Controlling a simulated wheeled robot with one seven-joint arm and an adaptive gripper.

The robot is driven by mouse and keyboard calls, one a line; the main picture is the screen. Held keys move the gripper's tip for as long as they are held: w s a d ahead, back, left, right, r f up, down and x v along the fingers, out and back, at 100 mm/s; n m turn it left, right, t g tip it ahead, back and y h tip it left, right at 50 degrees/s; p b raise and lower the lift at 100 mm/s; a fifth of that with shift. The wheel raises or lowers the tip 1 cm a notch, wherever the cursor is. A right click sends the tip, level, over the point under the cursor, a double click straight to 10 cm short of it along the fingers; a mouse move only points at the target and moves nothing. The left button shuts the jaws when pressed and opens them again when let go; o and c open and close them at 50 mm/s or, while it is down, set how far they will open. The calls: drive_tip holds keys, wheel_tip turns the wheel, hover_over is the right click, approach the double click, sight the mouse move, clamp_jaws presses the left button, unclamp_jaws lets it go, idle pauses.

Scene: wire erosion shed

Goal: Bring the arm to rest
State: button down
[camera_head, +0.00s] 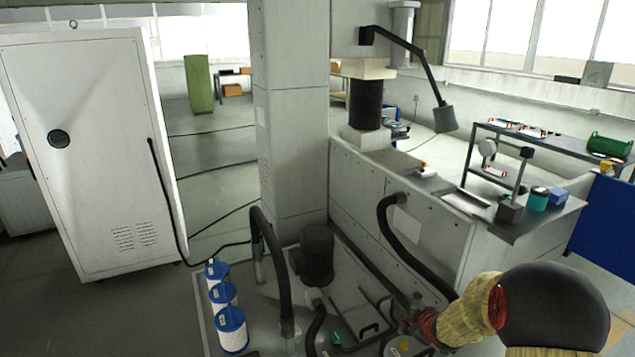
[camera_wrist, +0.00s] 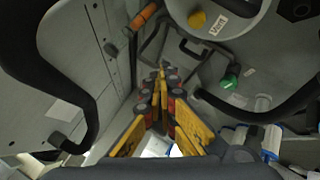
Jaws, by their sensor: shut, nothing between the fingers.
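My gripper (camera_wrist: 161,72) shows in the wrist view, with its yellow and black fingers together and nothing between them. It points down over the grey machine tank top. In the head view my arm comes in at the lower right, with a black joint and tan cover; the gripper end is small there and hard to make out. A yellow knob (camera_wrist: 197,20) beside a "Vent" label and a green knob (camera_wrist: 229,81) are on the machine near the fingers; I cannot tell the exact gap.
Black hoses (camera_head: 400,240) arch over the tank, near my arm. A dark motor (camera_head: 317,255) and blue-and-white filters (camera_head: 231,330) stand on it. A pillar (camera_head: 290,120) rises behind. A white cabinet (camera_head: 85,150) is left; a bench (camera_head: 530,225) is right. Floor between cabinet and pillar is mostly open.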

drive_tip(key=s+a+r+m+g+h, duration=0.1)
drive_tip(key=s+a+r+m, duration=0.15)
drive_tip(key=s+r, duration=0.65)
drive_tip(key=s+a+r+m+h, duration=0.1)
drive_tip(key=s+r+m, duration=0.3)
drive_tip(key=r, duration=0.8)
drive_tip(key=s+a+r+m, duration=0.1)
drive_tip(key=s+a+r, duration=0.1)
drive_tip(key=s, duration=0.6)
drive_tip(key=s+a+r+g+y, duration=0.1)
drive_tip(key=s+a, duration=0.3)
drive_tip(key=s, duration=0.5)
drive_tip(key=s+a+r+m+g+y, duration=0.1)
drive_tip(key=s+a, duration=0.3)
drive_tip(key=s, duration=0.4)
drive_tip(key=shift+s+r+m, duration=0.2)
drive_tip(key=shift+r+m, duration=0.15)
drive_tip(key=shift+r, duration=0.55)
